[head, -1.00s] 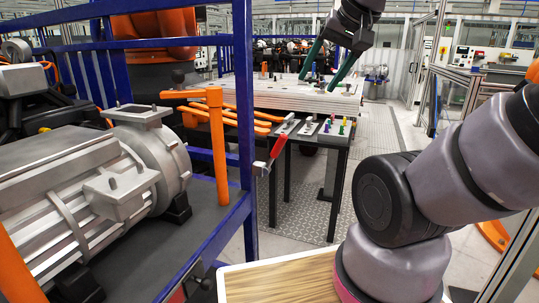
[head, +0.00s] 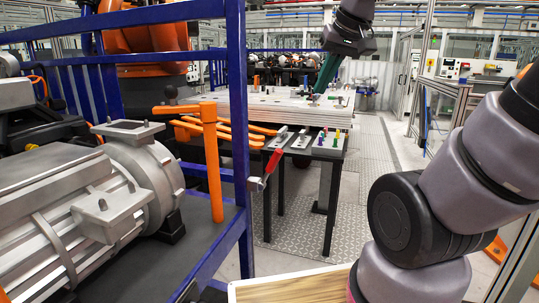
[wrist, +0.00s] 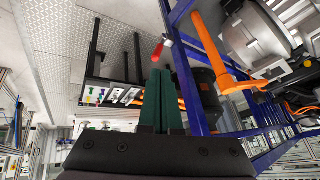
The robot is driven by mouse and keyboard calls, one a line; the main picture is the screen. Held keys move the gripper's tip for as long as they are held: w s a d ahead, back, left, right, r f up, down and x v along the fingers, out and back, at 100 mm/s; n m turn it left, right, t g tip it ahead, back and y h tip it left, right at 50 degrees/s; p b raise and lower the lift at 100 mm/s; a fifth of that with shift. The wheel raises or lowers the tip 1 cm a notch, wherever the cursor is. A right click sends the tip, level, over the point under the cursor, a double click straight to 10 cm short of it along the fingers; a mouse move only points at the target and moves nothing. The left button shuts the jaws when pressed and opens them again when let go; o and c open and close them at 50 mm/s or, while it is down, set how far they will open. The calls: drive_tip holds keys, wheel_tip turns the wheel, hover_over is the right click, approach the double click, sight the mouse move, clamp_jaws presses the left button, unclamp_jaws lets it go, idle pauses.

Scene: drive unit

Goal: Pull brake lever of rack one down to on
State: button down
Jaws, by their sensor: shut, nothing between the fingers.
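A brake lever with a red handle (head: 272,163) sits on a metal bracket at the corner post of the blue rack (head: 240,110). The handle slants up and to the right. It also shows in the wrist view (wrist: 157,52), just past my fingertips in the picture; I cannot tell the true gap.
The rack carries a grey metal drive unit (head: 100,190) and an upright orange post (head: 212,150) with a side arm. Behind stands a black table with small coloured parts (head: 325,137) and stacked white boards (head: 300,108). A wood-topped surface (head: 290,290) is at the bottom. Floor to the right is open.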

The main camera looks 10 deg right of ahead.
drive_tip(key=w+a+f+n+g, duration=0.1)
drive_tip(key=w+a+f+n, duration=0.2)
drive_tip(key=w, duration=0.6)
drive_tip(key=w+a+f+n+g, duration=0.2)
drive_tip(key=w+a+f+n, duration=0.1)
drive_tip(key=w+f+n, duration=0.4)
drive_tip(key=w+a+f+n+g, duration=0.1)
drive_tip(key=w+a+f+n, duration=0.2)
drive_tip(key=w, duration=0.8)
wheel_tip(320, 180, down, 2)
drive_tip(key=n, duration=0.2)
drive_tip(key=shift+w+a+n, duration=0.15)
drive_tip(key=shift+a+n, duration=0.1)
drive_tip(key=shift+n, duration=0.05)
hover_over(271, 168)
drive_tip(key=w, duration=0.1)
drive_tip(key=shift+s+d+f+x, duration=0.15)
drive_tip(key=shift+s+x, duration=0.15)
drive_tip(key=shift+x, duration=1.6)
drive_tip(key=shift+s+d+x, duration=0.15)
drive_tip(key=shift+s+x, duration=0.15)
drive_tip(key=shift+x, duration=1.6)
drive_tip(key=shift+s+d+f+x, duration=0.1)
drive_tip(key=shift+s+d+x, duration=0.2)
drive_tip(key=shift+x, duration=1.55)
drive_tip(key=shift+a, duration=0.1)
